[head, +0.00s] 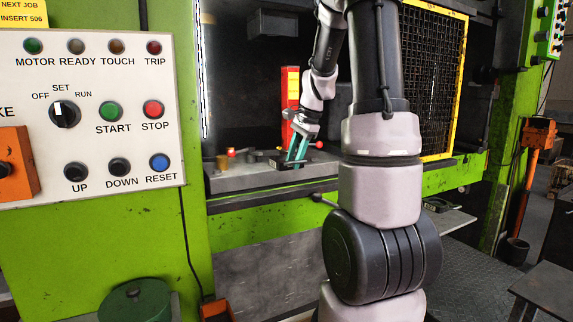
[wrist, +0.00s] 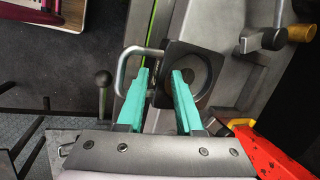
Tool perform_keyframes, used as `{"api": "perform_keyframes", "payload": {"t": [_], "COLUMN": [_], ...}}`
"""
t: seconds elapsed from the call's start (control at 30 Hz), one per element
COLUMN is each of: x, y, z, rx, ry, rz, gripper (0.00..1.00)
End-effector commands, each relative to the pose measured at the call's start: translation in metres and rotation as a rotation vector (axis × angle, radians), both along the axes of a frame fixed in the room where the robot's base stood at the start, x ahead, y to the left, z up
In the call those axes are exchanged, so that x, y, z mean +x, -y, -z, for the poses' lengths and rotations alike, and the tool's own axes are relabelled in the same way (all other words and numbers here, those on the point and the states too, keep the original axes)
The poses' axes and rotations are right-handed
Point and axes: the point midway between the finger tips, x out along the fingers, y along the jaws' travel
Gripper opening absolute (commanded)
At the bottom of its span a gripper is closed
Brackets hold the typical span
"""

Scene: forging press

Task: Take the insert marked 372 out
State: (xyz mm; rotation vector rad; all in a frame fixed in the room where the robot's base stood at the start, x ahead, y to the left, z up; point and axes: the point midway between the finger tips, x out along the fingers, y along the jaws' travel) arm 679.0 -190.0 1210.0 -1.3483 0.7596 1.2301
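The insert (wrist: 205,55) shows in the wrist view as a dark square plate with a round recess and a bent metal handle (wrist: 122,68) on its left side. No number is readable on it. My gripper (wrist: 161,72) has its two teal fingers apart, with a clear gap. The fingers lie over the plate's left part and the handle side; the left finger hides part of the handle. I cannot tell whether they touch it. In the head view my gripper (head: 298,150) points down at the press bed (head: 235,182), and the insert is hard to make out there.
A red post (head: 291,92) with a yellow label stands behind my gripper. A brass cylinder (wrist: 302,33) and dark clamp parts sit on the bed. A black-knobbed lever (wrist: 103,78) stands left of the fingers. The control panel (head: 90,185) is at left, a yellow-framed mesh guard (head: 432,85) at right.

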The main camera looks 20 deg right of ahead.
Motion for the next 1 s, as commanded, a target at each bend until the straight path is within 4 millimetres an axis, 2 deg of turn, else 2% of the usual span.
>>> {"api": "perform_keyframes", "payload": {"t": [0.03,0.1,1.0], "x": [0.0,0.0,-0.0004], "y": [-0.0001,0.0,-0.0003], "z": [-0.0001,-0.0002,0.0005], "rx": [0.0,0.0,0.0], "ry": [0.0,0.0,-0.002], "rz": [0.0,0.0,-0.002], "gripper": [0.28,0.01,0.0]}}
